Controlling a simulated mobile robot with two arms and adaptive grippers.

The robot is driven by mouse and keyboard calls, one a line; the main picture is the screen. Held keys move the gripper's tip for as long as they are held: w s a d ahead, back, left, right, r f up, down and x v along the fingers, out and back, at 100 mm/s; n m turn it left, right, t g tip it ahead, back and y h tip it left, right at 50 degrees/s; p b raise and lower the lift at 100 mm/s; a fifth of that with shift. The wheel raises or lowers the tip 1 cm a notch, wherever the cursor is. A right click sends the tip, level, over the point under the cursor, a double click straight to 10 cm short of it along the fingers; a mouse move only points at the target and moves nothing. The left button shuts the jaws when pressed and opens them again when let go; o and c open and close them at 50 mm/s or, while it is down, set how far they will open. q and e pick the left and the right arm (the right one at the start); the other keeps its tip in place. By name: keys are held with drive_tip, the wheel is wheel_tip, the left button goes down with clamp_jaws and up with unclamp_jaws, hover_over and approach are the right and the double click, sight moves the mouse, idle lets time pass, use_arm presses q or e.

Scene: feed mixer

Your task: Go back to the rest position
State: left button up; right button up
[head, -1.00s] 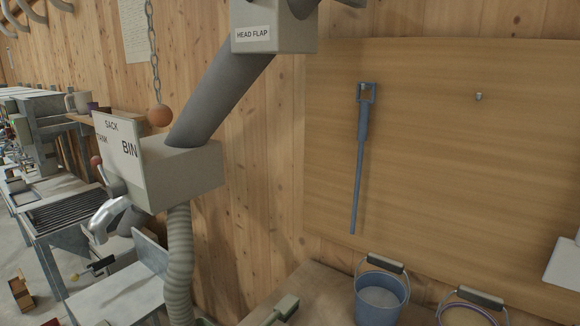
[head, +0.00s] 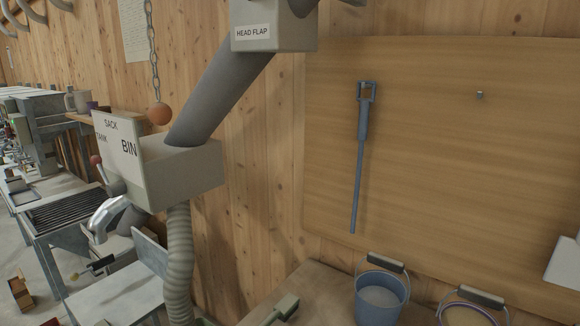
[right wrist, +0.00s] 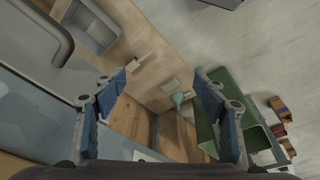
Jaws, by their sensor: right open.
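My right gripper (right wrist: 162,80) shows in the right wrist view with its two blue-padded fingers wide apart. Nothing is held between them. Beyond the fingers are wooden surfaces and a small green funnel-like thing (right wrist: 180,98), apart from the fingers. Neither of my grippers shows in the head view, and my left gripper is in no view.
In the head view a diverter box (head: 180,175) labelled SACK, TANK, BIN stands left of a wooden board (head: 430,150) with a hanging blue tool (head: 361,160). A blue bucket (head: 381,303) stands below. In the right wrist view a green box (right wrist: 240,125) lies right.

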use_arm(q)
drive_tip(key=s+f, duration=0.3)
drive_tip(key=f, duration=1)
use_arm(e)
drive_tip(key=s+f, duration=0.3)
drive_tip(key=f, duration=1)
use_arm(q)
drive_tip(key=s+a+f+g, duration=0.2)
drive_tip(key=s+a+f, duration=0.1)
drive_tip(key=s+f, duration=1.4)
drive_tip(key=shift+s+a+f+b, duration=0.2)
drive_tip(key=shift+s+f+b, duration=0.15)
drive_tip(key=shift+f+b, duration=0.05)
use_arm(e)
drive_tip(key=s+d+f+g, duration=0.2)
drive_tip(key=s+d+f, duration=0.1)
drive_tip(key=s+f, duration=1.4)
drive_tip(key=shift+s+d+f, duration=0.2)
drive_tip(key=shift+s+f, duration=0.15)
drive_tip(key=shift+f, duration=0.05)
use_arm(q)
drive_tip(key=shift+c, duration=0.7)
use_arm(e)
drive_tip(key=shift+c, duration=0.6)
